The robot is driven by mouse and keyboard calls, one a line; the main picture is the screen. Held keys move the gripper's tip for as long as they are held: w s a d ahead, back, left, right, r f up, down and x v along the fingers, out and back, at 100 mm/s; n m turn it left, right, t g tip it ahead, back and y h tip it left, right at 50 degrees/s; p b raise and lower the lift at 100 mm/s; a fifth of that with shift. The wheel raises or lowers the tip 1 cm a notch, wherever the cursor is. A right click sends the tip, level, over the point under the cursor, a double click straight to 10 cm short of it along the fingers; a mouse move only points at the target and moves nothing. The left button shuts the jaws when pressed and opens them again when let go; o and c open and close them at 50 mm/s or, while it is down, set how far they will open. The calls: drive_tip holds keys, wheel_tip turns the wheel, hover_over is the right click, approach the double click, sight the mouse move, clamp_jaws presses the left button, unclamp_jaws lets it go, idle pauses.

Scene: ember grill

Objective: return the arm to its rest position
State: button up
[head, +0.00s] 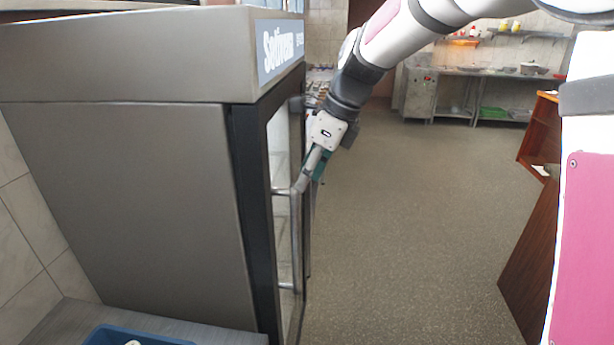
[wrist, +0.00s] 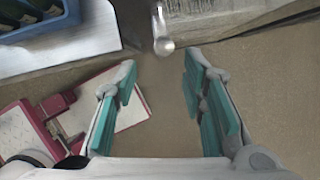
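My arm reaches from the upper right of the head view to the front of a tall grey glass-door cabinet (head: 130,190). My gripper (head: 312,170) is beside the long metal door handle (head: 296,235). In the wrist view my gripper (wrist: 160,62) is open, its teal-padded fingers wide apart with bare floor between them. The rounded end of the handle (wrist: 164,46) shows just beyond the fingertips, roughly midway between them. I see no contact between fingers and handle there. In the head view the fingers partly overlap the handle, so the gap is hard to judge.
A blue crate (head: 135,335) stands at the cabinet's foot; in the wrist view the crate (wrist: 45,28) holds dark bottles. A brown wooden counter (head: 530,235) is at the right. Steel shelving (head: 480,95) lines the back. The floor (head: 420,220) between is clear.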

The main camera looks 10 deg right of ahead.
drive_tip(key=s+d+n+t+h, duration=0.1)
drive_tip(key=s+d+n, duration=0.2)
drive_tip(key=s+n, duration=0.4)
drive_tip(key=s+d+n+t+h+b, duration=0.1)
drive_tip(key=s+d+n, duration=0.3)
drive_tip(key=s+n, duration=0.4)
drive_tip(key=s+d+r+n+t+h+b, duration=0.1)
drive_tip(key=s+d+n, duration=0.3)
drive_tip(key=s+n, duration=0.4)
drive_tip(key=shift+s+d+t+h, duration=0.25)
drive_tip(key=shift+s+h, duration=0.35)
drive_tip(key=shift+s, duration=0.65)
